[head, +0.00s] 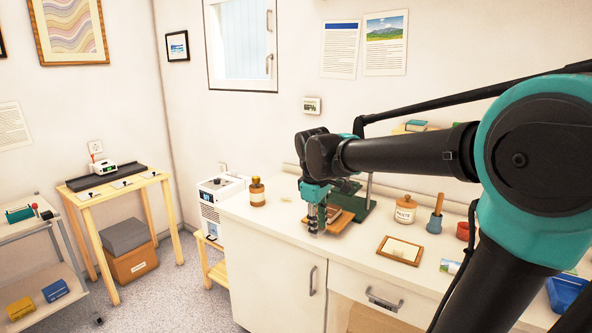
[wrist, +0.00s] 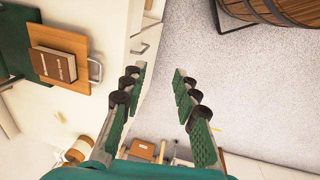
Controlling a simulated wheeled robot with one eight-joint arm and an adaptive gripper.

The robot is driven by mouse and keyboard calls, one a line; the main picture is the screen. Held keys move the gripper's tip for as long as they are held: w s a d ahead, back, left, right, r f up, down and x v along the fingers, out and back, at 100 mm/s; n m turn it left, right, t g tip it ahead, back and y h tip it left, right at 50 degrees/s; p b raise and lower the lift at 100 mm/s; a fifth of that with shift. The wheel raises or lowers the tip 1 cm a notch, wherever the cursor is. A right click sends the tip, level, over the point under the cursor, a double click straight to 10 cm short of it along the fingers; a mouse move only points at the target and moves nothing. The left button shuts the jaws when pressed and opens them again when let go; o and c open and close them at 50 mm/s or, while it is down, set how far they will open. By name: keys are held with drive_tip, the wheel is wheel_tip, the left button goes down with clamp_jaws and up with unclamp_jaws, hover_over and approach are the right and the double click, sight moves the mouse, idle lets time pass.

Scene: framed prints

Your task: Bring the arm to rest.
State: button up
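My arm reaches from the right of the head view across the white counter. My gripper (head: 317,222) points down near the front edge of the counter (head: 270,219). In the wrist view my gripper (wrist: 160,74) has its two green padded fingers apart, with nothing between them. Past the fingertips the wrist view shows the cabinet front and the speckled floor (wrist: 225,75). A brown book (wrist: 54,65) on a wooden board (wrist: 77,48) lies beside the gripper; in the head view the gripper partly hides them.
A small amber bottle (head: 257,191) stands left of the gripper. A labelled jar (head: 405,209), a pestle-like tool (head: 435,214) and a wooden frame (head: 399,250) are to its right. A wooden barrel (wrist: 275,12) shows in the wrist view. Open floor lies left of the counter.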

drive_tip(key=s+d+f+m+t, duration=0.1)
drive_tip(key=s+d+f+m, duration=0.4)
drive_tip(key=f, duration=0.4)
drive_tip(key=s+d+f+m+t+y, duration=0.1)
drive_tip(key=s+d+f+m, duration=0.5)
drive_tip(key=s+f, duration=0.3)
drive_tip(key=shift+d+f, duration=0.6)
drive_tip(key=shift+d, duration=0.3)
